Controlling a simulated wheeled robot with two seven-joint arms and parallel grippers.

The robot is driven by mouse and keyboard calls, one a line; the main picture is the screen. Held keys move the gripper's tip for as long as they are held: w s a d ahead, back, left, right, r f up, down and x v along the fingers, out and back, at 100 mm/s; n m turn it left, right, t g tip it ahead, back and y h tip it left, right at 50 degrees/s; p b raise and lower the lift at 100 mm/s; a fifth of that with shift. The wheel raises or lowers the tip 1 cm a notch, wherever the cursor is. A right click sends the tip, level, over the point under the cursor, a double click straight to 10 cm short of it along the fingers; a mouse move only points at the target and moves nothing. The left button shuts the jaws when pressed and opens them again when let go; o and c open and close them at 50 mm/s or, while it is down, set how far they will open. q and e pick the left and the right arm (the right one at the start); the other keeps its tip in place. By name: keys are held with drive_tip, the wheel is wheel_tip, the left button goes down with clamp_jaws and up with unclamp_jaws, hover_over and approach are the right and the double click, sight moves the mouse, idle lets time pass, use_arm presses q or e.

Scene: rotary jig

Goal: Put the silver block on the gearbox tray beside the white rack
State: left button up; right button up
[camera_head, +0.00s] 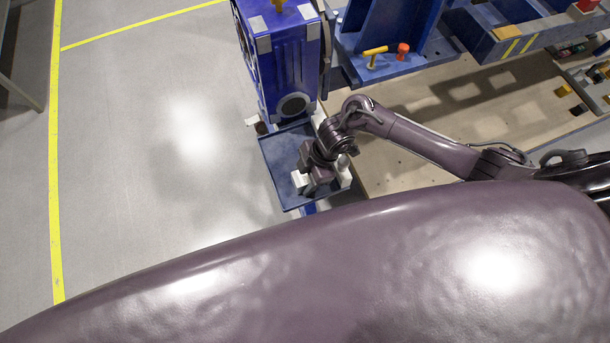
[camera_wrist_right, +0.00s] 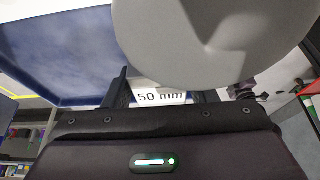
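My right gripper (camera_head: 319,182) is low over the blue gearbox tray (camera_head: 277,160) in the head view, and my wrist hides most of its fingers. In the right wrist view the fingers of my right gripper (camera_wrist_right: 160,95) stand apart, close on both sides of a pale block face marked "50 mm", which I take as the silver block (camera_wrist_right: 160,98). Whether the block touches the tray is hidden. White parts, apparently the white rack (camera_head: 299,180), show beside the gripper on the tray. A large pale rounded shape (camera_wrist_right: 210,35) covers the upper wrist view. My left gripper is not in view.
The blue gearbox housing (camera_head: 290,60) stands just behind the tray. A beige table (camera_head: 400,170) lies to the right, with a blue fixture (camera_head: 395,40) carrying yellow and red-orange handles. The grey floor at left is clear.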

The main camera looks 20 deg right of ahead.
drive_tip(key=o, duration=0.3)
drive_tip(key=shift+r, duration=0.15)
drive_tip(key=b+v, duration=0.1)
drive_tip(key=v, duration=1.1)
drive_tip(key=shift+b, duration=0.35)
